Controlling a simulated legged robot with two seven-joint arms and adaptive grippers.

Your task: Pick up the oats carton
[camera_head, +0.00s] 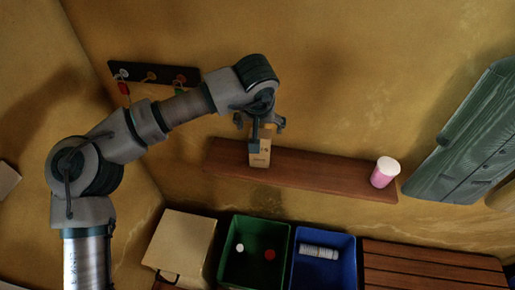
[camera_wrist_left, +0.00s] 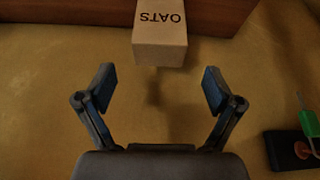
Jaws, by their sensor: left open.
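The oats carton (camera_head: 260,156) is a tan box standing on a brown wall shelf (camera_head: 325,177), toward the shelf's left end. In the left wrist view the carton (camera_wrist_left: 160,38) shows the printed word OATS upside down, at the top centre. My left gripper (camera_head: 260,128) is at the carton in the head view and hides part of it. In the left wrist view my left gripper (camera_wrist_left: 160,82) is open, its two fingers spread wide with nothing between them. The carton lies just beyond the fingertips, roughly centred between them. My right gripper is not in view.
A pink cup with a white lid (camera_head: 385,172) stands at the shelf's right end. A dark key rack (camera_head: 150,76) hangs on the wall at left. Below are a green bin (camera_head: 254,276), a blue bin (camera_head: 321,274) and a slatted wooden surface (camera_head: 430,262). A green shutter (camera_head: 465,140) is at right.

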